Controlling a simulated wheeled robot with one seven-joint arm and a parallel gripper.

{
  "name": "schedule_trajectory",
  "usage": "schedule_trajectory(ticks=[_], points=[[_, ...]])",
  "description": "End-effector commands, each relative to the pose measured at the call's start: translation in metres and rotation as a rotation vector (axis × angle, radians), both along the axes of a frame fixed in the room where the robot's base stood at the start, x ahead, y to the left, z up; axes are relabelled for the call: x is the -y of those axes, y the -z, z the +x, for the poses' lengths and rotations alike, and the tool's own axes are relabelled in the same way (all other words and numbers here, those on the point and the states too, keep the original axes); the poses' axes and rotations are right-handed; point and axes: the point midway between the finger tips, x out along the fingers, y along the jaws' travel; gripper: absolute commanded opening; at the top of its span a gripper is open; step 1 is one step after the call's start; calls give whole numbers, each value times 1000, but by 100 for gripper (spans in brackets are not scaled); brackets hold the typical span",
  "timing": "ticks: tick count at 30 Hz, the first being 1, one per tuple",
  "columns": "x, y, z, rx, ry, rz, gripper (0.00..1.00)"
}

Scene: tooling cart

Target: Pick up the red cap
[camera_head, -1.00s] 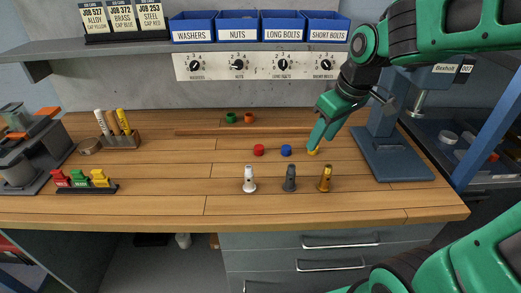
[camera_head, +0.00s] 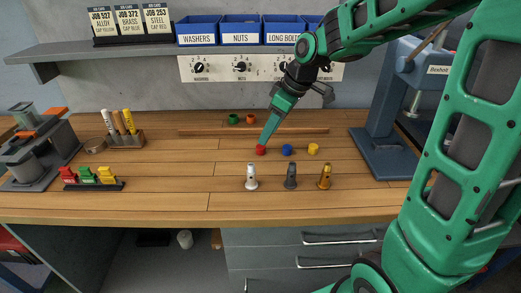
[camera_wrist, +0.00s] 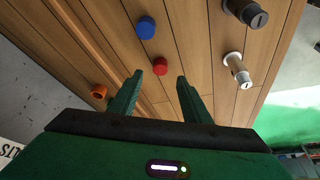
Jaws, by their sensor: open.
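The red cap (camera_head: 261,150) is a small round cap on the wooden bench, at the left end of a row with the blue cap (camera_head: 287,150) and the yellow cap (camera_head: 313,149). In the wrist view the red cap (camera_wrist: 160,66) lies just beyond the gap between my fingertips, with the blue cap (camera_wrist: 146,27) farther out. My gripper (camera_head: 266,140) is over the red cap in the head view. In the wrist view my gripper (camera_wrist: 158,80) is open, with nothing between its fingers. Whether a finger touches the cap cannot be told.
White (camera_head: 251,177), dark grey (camera_head: 290,176) and brass (camera_head: 325,176) posts stand in front of the caps. Green (camera_head: 233,118) and orange (camera_head: 250,118) rings lie behind them, near a wooden strip (camera_head: 200,131). A blue press (camera_head: 383,150) stands right.

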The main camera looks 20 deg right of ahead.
Motion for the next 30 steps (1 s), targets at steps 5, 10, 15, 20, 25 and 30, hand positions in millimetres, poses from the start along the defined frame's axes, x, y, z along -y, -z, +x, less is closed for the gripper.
schedule_trajectory(ticks=[5,10,15,20,25,30], points=[[-3,10,3,0,0,-1,44],[-9,29,7,-3,-1,0,44],[-14,49,13,-2,2,-1,44],[-16,57,16,1,3,-1,44],[-16,57,16,1,3,-1,44],[-16,56,16,1,3,-1,10]])
